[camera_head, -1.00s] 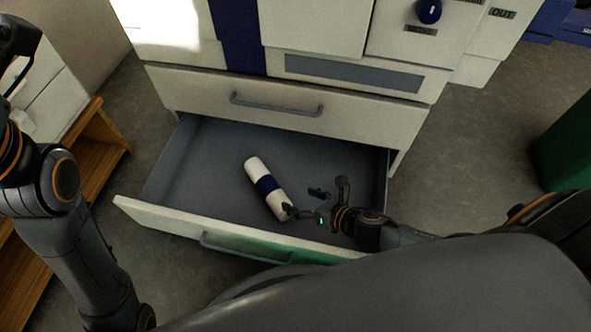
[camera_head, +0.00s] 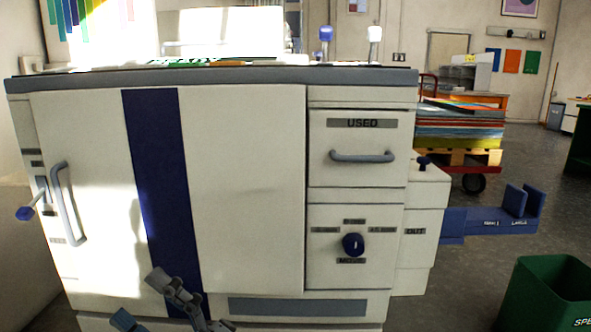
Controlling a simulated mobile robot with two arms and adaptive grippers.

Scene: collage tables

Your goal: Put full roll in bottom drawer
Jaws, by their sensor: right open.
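My right gripper (camera_head: 160,300) is at the bottom edge of the head view, in front of the white cabinet (camera_head: 245,190). Its dark grey fingers are spread and hold nothing that I can see. Its wrist is cut off by the frame. The full roll and the open bottom drawer are below the view and cannot be seen now. My left gripper is not in view.
The cabinet has a drawer marked USED (camera_head: 361,140), a blue knob (camera_head: 352,244) and a door handle (camera_head: 68,203). A green bin (camera_head: 548,290) stands at the lower right.

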